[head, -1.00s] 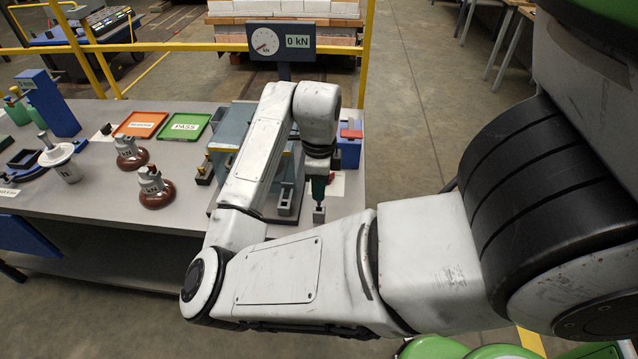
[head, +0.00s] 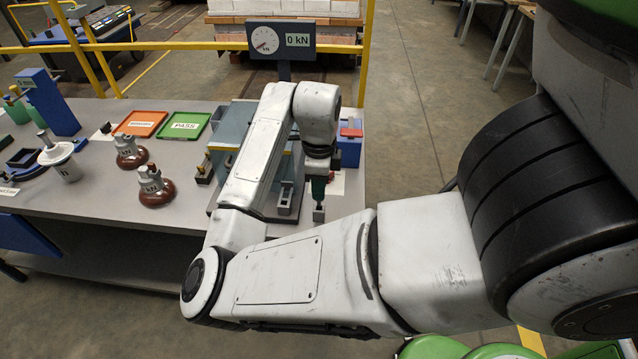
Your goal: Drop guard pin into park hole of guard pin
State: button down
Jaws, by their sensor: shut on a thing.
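My gripper (head: 319,198) points down beyond the bend of my arm, over the right front part of the bench. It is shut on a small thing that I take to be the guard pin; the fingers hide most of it. A small grey block (head: 319,215) shows directly below the fingertips, close to them or touching. The park hole cannot be made out at this size, and I cannot tell whether the pin is in it.
A blue-grey test rig (head: 233,126) stands behind my arm, partly hidden. Brown insulators (head: 157,195), an orange tray (head: 140,124) and a green PASS tray (head: 184,126) lie to its left. The gauge display reads 0 kN.

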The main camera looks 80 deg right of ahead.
jog(key=shift+f+b, duration=1.35)
jog(key=shift+f, duration=0.55)
jog(key=c, duration=0.9)
grip_release()
jog(key=shift+o, duration=0.2)
notch_tip(320, 180, up, 11)
jog(key=shift+f+p, duration=0.1)
jog(key=shift+p, duration=0.5)
